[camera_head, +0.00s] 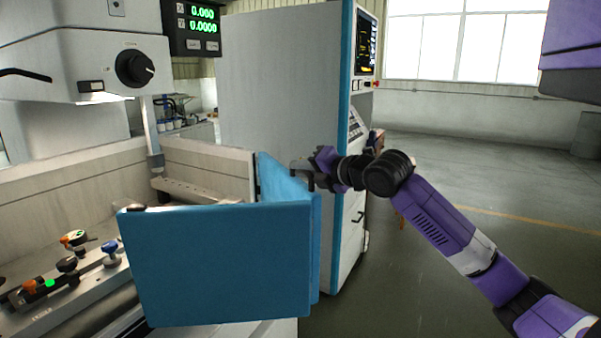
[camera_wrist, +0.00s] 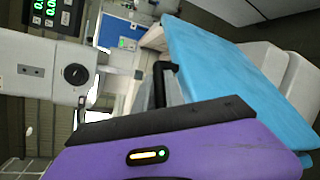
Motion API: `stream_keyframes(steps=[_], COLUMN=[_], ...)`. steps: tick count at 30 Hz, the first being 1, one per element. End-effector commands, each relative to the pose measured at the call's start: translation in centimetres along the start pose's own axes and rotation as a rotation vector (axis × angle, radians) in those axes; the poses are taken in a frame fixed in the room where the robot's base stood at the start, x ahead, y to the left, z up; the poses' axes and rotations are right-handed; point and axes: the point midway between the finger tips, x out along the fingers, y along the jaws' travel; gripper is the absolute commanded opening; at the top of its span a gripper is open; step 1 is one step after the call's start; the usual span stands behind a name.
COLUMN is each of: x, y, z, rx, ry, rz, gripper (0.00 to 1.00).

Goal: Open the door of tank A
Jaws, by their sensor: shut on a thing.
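Tank A's door seems to be the blue panel (camera_head: 283,180) that stands swung outward at the right end of the tank. It is seen at a steep angle, partly behind a second blue panel (camera_head: 215,265) across the tank's front. My gripper (camera_head: 308,170) is at the door's right side, shut on a dark handle (camera_head: 298,163). In the wrist view, a blue panel (camera_wrist: 235,80) fills the right side, and a dark hooked bar (camera_wrist: 165,70) lies beside it. My fingertips are hard to make out there.
The tank's pale inner wall (camera_head: 210,165) and a fixture with coloured knobs (camera_head: 72,262) are at left. A tall white cabinet with blue edging (camera_head: 285,85) stands close behind the door and gripper. Open floor (camera_head: 480,200) lies to the right.

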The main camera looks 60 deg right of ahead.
Motion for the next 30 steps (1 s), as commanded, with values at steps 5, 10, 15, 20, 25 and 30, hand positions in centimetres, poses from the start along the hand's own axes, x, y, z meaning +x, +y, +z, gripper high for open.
stream_keyframes(steps=[5, 10, 15, 20, 25, 30], x=[0.1, 0.1, 0.1, -0.1, -2.0, -4.9], y=[0.1, 0.1, 0.1, 0.0, -0.2, -0.1], z=[-0.1, -0.1, 0.0, 0.0, 0.0, 0.0], rx=[0.0, 0.0, 0.001, 0.001, 0.0, 0.0], ry=[0.002, 0.001, 0.001, 0.0, -0.002, -0.003], rz=[0.002, 0.002, 0.001, 0.001, 0.001, 0.002], gripper=[0.0, 0.23, 0.23, 0.23, 0.23, 0.23])
